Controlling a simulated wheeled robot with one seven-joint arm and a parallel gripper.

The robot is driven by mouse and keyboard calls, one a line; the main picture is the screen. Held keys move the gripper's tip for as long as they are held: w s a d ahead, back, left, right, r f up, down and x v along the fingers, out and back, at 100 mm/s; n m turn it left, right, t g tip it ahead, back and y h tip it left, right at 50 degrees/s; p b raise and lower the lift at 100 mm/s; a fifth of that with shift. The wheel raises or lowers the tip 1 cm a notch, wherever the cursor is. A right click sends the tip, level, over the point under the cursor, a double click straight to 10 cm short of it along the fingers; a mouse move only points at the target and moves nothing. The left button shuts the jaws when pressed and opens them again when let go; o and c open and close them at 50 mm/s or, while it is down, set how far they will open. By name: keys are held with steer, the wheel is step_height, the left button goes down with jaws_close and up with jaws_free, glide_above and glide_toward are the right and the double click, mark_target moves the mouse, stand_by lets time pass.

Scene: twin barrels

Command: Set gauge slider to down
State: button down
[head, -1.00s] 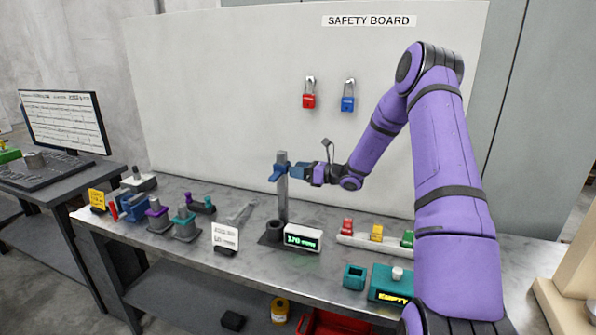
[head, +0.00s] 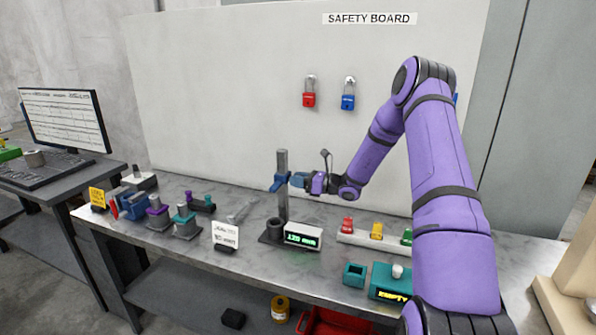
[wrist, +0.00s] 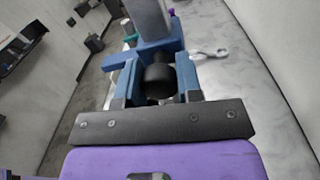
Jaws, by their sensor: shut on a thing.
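The gauge slider (head: 278,184) is a blue block around an upright grey post (head: 282,160) on a dark base. My gripper (head: 297,180) comes from the right and is shut on the slider's black knob. In the wrist view, my gripper (wrist: 160,84) has one finger on each side of the round black knob (wrist: 160,78), with the blue slider (wrist: 157,48) just beyond. A display (head: 303,236) at the post's foot shows green digits that look like 120 mm.
A white card (head: 226,235) stands left of the display. Red, yellow and green blocks (head: 376,230) sit on a strip to the right. Teal boxes (head: 390,283) are at the front right. Several small fixtures (head: 186,222) stand at the left. Two padlocks (head: 309,98) hang on the back board.

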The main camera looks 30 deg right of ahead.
step_height(320, 180, down, 4)
steer(key=shift+f, duration=0.2)
steer(key=c, duration=0.8)
jaws_free()
steer(key=v, duration=1.1)
steer(key=shift+c, duration=0.3)
